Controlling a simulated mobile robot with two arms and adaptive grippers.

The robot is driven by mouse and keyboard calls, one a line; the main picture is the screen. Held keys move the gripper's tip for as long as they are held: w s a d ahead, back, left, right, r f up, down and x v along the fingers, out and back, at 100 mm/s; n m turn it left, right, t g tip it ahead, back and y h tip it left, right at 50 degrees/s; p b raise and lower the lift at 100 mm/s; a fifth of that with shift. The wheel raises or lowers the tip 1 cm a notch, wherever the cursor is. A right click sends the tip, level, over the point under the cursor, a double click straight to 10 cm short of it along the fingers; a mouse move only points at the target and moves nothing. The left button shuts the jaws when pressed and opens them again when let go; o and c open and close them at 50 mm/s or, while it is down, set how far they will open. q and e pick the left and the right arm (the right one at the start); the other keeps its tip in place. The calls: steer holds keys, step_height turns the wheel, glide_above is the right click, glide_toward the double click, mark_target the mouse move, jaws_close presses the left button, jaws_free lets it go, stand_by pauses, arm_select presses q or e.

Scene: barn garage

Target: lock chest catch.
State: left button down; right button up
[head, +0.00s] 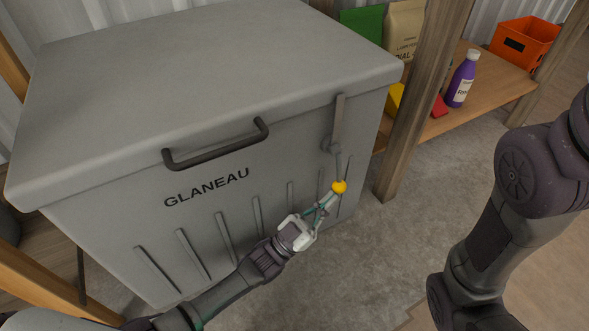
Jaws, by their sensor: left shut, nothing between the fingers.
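The grey chest (100,190), marked GLANEAU, stands in front of me with its lid (210,50) down. The catch (338,122) is on the right part of the chest's front: a grey strap hangs from the lid edge to a rounded pivot, and a short lever runs down from it to a yellow knob (340,186). My left gripper (331,197) is shut with nothing between its fingers. Its fingertips are at the lower left of the yellow knob, touching or very near it; I cannot tell which. My right gripper is out of view.
A dark bar handle (217,150) sticks out from the chest's front, left of the catch. A wooden post (420,100) and a shelf with a purple bottle (462,80) and an orange bin (525,42) stand at the right. The concrete floor (385,250) right of the chest is clear.

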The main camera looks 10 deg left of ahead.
arm_select(q)
steer(key=shift+d+r, duration=0.1)
steer(key=shift+d, duration=0.1)
steer(key=v, duration=1.2)
steer(key=shift+a, duration=0.2)
